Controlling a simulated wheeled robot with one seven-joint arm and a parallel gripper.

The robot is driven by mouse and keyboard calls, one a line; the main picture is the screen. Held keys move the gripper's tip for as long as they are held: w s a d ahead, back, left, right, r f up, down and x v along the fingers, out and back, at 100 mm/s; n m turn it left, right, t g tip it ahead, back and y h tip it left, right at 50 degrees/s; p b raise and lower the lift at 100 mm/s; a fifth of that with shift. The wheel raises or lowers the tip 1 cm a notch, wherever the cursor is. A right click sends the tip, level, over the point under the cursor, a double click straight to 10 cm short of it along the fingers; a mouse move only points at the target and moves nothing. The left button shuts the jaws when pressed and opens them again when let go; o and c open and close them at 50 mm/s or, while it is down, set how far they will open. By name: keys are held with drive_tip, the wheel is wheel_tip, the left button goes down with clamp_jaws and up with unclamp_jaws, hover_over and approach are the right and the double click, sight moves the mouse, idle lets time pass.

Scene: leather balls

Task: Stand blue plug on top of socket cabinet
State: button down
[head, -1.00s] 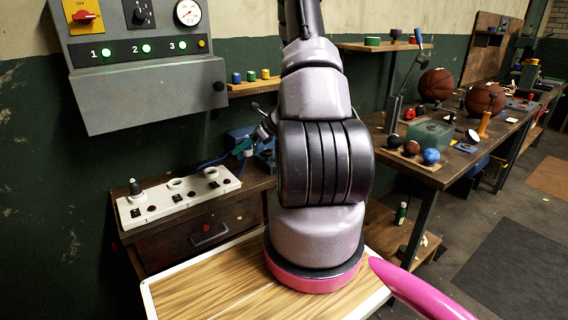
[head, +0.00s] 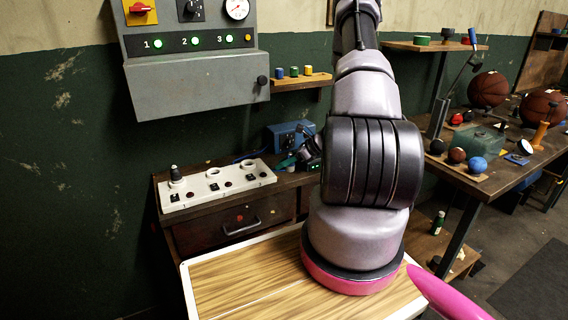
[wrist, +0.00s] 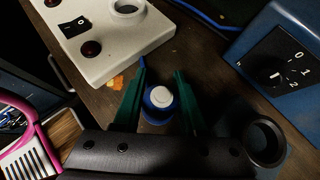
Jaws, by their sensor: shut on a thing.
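The blue plug (wrist: 154,113), a blue body with a white round top, shows between the green fingers of my gripper (wrist: 160,80) in the wrist view. My gripper is shut on it. I cannot tell whether it touches the wood below. The socket cabinet (head: 205,237) is brown wood with a drawer, at the left in the head view. My gripper (head: 290,161) is over the right part of its top, partly behind my arm; the plug is not discernible there. A white socket strip (head: 222,184) lies on the cabinet; a dark plug (head: 175,174) stands at its left end.
A blue box (head: 284,138) with a dial stands at the back of the cabinet top. A dark hollow round thing (wrist: 266,142) is right of the plug. A small shelf (head: 300,81) holds several coloured pieces. A wood-topped tray (head: 235,290) is in front; a workbench (head: 500,178) is at right.

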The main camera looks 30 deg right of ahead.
drive_tip(key=shift+f, duration=0.15)
drive_tip(key=shift+c, duration=2.3)
unclamp_jaws()
drive_tip(key=shift+r, duration=0.2)
drive_tip(key=v, duration=1.2)
drive_tip(key=s+a+r+n+g, duration=0.2)
drive_tip(key=a+r+n, duration=0.4)
drive_tip(key=r, duration=0.4)
drive_tip(key=s+a+r+n+g, duration=0.1)
drive_tip(key=a+r+n, duration=0.3)
drive_tip(key=a+r, duration=0.5)
drive_tip(key=s+a+r+n+t+h, duration=0.1)
drive_tip(key=s+a+r+n+h, duration=0.2)
drive_tip(key=s+r+n, duration=0.3)
drive_tip(key=s+a+r+n+t+h, duration=0.2)
drive_tip(key=s+a+r+n, duration=0.2)
drive_tip(key=s+r, duration=0.7)
drive_tip(key=n, duration=0.2)
drive_tip(key=shift+n+h, duration=0.3)
drive_tip(key=shift+h, duration=0.1)
